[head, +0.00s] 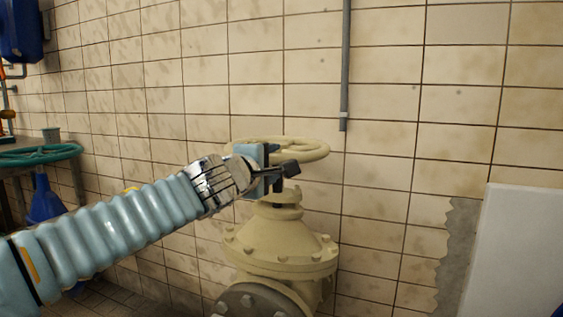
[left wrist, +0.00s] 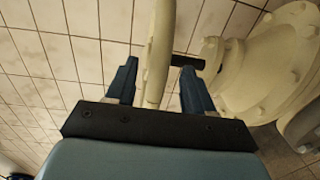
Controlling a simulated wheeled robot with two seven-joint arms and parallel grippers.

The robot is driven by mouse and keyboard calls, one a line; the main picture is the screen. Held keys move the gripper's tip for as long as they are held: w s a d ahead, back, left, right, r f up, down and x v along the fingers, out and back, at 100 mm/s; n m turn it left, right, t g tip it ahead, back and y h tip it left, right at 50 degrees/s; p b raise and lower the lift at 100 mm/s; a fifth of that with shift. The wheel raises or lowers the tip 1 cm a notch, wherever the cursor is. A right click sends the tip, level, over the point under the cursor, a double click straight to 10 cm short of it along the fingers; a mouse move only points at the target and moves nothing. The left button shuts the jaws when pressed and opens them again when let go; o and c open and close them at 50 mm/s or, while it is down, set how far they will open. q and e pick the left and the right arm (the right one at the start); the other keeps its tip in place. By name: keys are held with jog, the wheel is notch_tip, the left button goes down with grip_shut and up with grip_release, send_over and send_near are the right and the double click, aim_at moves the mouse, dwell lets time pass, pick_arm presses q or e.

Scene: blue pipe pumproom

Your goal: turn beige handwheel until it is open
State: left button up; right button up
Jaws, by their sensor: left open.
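The beige handwheel (head: 317,152) lies flat on top of a beige valve body (head: 278,243) in the middle of the head view. My left gripper (head: 290,168) reaches in from the left and is at the near side of the wheel, hiding part of its rim and hub. In the left wrist view, my left gripper (left wrist: 158,88) is open, with the wheel's rim (left wrist: 158,50) passing between its two blue fingers. Whether a finger touches the rim I cannot tell. The valve body (left wrist: 265,65) shows at the right there. My right gripper is not in view.
A tiled wall (head: 400,100) stands behind the valve, with a thin grey pipe (head: 345,70) running down it. A white panel (head: 515,255) stands at the right.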

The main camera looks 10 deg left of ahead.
pick_arm(q)
jog(key=x, duration=0.6)
jog(key=shift+w, duration=0.1)
grip_shut()
